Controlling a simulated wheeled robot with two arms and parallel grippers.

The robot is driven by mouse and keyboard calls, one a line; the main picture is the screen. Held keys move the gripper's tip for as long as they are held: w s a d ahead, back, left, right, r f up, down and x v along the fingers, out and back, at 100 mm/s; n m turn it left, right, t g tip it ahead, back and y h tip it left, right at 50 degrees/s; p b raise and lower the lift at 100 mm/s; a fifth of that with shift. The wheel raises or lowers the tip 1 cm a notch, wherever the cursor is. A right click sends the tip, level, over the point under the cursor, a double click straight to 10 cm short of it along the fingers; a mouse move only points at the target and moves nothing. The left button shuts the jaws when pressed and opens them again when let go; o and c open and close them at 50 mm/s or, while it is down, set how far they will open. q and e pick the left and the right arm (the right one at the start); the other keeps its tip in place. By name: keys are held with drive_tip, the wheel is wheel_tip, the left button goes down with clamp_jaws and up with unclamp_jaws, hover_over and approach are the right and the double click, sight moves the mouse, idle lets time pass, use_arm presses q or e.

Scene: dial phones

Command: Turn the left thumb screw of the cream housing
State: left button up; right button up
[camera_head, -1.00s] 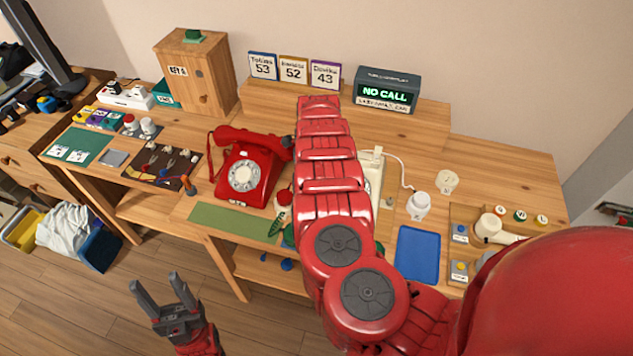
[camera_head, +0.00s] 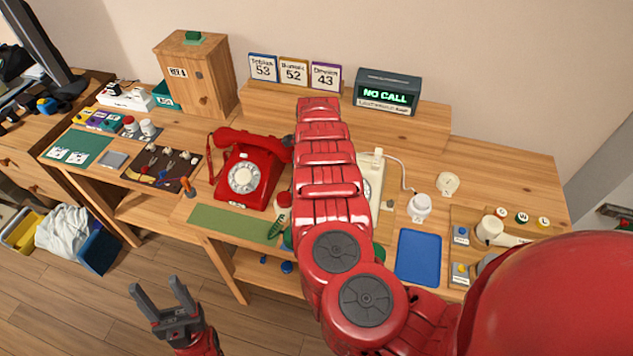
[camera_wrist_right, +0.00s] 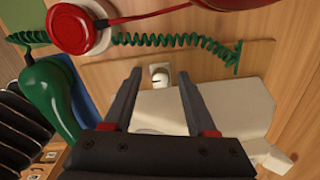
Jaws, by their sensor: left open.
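The cream housing (camera_head: 373,178) lies on the table, mostly hidden behind my right arm in the head view. In the right wrist view the cream housing (camera_wrist_right: 225,105) lies below and to the right of the fingertips. A small pale knob (camera_wrist_right: 158,73), apparently a thumb screw, shows in the gap between the fingers; I cannot tell whether they touch it. My right gripper (camera_wrist_right: 160,78) is open, its two dark fingers apart. It is hidden by the arm in the head view. My left gripper (camera_head: 162,293) is open and empty, in front of the table over the floor.
A red dial phone (camera_head: 247,170) stands left of my right arm. A green handset (camera_wrist_right: 47,95) and coiled green cord (camera_wrist_right: 170,40) lie close to the right gripper. A blue tray (camera_head: 418,257) and white cup-like piece (camera_head: 419,207) are to the right.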

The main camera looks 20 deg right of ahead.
wheel_tip(320, 180, up, 18)
drive_tip(key=b, duration=0.3)
drive_tip(key=shift+f, duration=0.25)
idle(0.4)
